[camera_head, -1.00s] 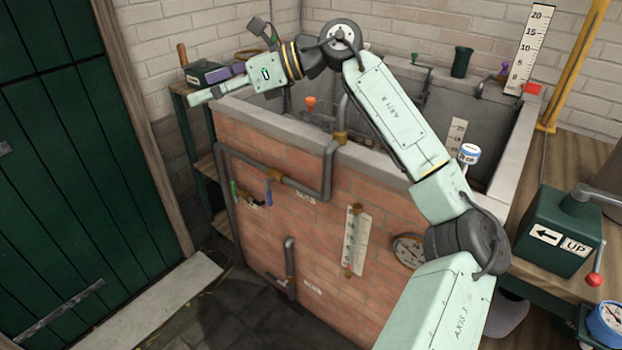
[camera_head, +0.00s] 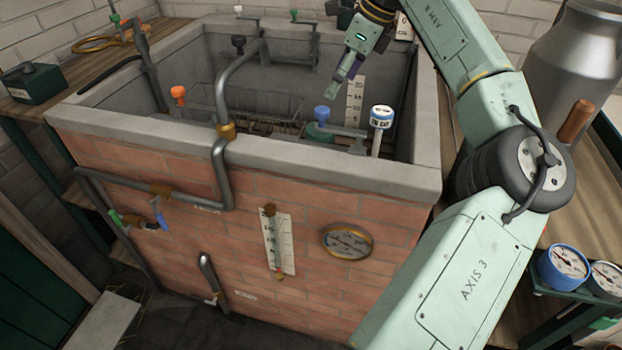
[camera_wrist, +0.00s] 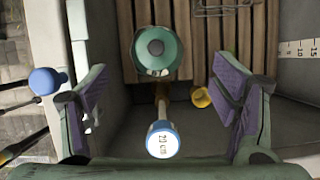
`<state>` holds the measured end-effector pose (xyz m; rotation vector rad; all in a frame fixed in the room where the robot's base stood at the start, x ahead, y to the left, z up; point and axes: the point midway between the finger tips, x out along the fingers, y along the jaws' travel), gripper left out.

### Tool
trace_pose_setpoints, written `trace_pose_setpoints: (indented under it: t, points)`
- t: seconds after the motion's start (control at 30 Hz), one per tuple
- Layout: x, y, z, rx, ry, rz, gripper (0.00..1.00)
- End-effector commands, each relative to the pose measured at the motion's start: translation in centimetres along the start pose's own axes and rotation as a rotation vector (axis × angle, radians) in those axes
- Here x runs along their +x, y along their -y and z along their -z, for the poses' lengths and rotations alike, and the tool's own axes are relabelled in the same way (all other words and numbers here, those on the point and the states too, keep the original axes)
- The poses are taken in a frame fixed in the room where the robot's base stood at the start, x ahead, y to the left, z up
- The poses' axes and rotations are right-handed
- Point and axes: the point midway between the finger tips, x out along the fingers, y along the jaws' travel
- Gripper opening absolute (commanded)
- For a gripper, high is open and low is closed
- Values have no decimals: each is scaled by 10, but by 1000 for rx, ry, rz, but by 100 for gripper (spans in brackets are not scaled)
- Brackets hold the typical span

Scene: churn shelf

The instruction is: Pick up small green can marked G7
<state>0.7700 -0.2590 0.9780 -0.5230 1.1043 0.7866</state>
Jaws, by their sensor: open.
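A small green can with a round top (camera_wrist: 157,50) shows in the wrist view, upper middle, above slatted boards. A pale patch is on its near side, but I cannot read a G7 mark. In the head view a green shape (camera_head: 319,131) just inside the near tank rim looks like the same can, partly hidden by a blue knob. My gripper (camera_head: 341,84) points down into the tank. In the wrist view my gripper (camera_wrist: 160,90) has its purple-padded fingers wide apart, with the can beyond them and nothing held.
A blue-and-white capped post (camera_wrist: 162,140) stands between the fingers in the wrist view, close to my gripper. A blue knob (camera_wrist: 47,80) is outside the left finger. The concrete tank rim (camera_head: 250,150), a wire rack (camera_head: 262,103) and an orange knob (camera_head: 178,92) are nearby.

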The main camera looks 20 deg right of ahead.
Motion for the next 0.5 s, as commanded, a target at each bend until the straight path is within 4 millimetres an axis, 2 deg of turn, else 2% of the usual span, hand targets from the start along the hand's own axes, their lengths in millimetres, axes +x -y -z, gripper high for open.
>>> trace_pose_setpoints:
  t: [0.03, 0.1, 0.37, 0.5]
  points:
    - [24, 0, 10, 0, 1, 0, 80]
    - [35, 0, 14, 0, 1, 1, 80]
    - [56, 0, 20, -2, 2, -1, 80]
    - [76, -1, 19, -2, 2, -3, 80]
